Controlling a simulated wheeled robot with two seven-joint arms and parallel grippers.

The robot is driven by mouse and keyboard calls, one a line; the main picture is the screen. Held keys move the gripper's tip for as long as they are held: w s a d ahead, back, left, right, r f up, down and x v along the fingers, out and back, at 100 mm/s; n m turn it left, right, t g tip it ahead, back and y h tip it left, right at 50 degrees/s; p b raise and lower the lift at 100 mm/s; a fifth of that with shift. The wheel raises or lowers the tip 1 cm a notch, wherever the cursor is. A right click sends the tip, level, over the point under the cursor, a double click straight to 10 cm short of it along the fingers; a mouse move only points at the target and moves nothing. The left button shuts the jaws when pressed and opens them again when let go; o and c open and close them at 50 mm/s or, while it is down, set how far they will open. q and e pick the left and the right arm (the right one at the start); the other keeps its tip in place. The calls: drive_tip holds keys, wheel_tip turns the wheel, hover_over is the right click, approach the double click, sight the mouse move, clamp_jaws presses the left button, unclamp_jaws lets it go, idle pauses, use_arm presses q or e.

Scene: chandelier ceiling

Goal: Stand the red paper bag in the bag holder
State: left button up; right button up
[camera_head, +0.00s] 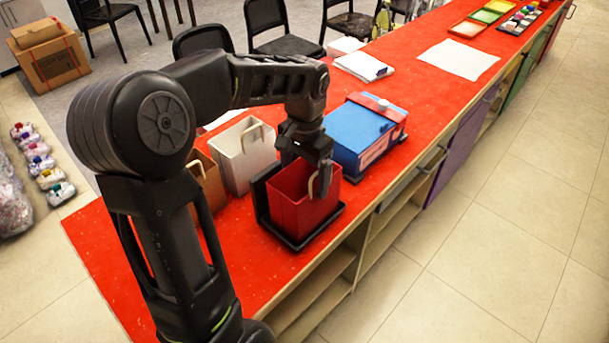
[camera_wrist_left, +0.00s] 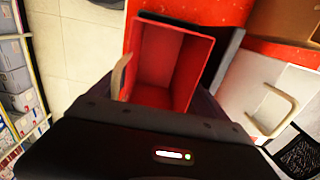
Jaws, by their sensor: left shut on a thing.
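The red paper bag (camera_head: 300,215) is upright at the black bag holder (camera_head: 262,196) on the red counter, with the holder's base around its bottom and the back plate at its left. I cannot tell whether the bag's bottom touches the base. My left gripper (camera_head: 320,178) is over the bag's right side, shut on the bag near a beige handle. In the left wrist view, the open red bag (camera_wrist_left: 170,70) shows its empty inside, with the handle (camera_wrist_left: 121,77) at its left edge and part of the holder (camera_wrist_left: 224,52) beside it. My right gripper is out of view.
A white bag (camera_head: 243,158) and a brown bag (camera_head: 208,188) stand behind and left of the holder. A blue box with a red-edged lid (camera_head: 362,132) stands close to its right. The counter's front edge is near the holder; white papers (camera_head: 460,59) lie farther along.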

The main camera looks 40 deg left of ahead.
use_arm(q)
drive_tip(key=shift+f, duration=0.35)
drive_tip(key=shift+f, duration=0.15)
drive_tip(key=o, duration=1.6)
drive_tip(key=shift+c, duration=0.2)
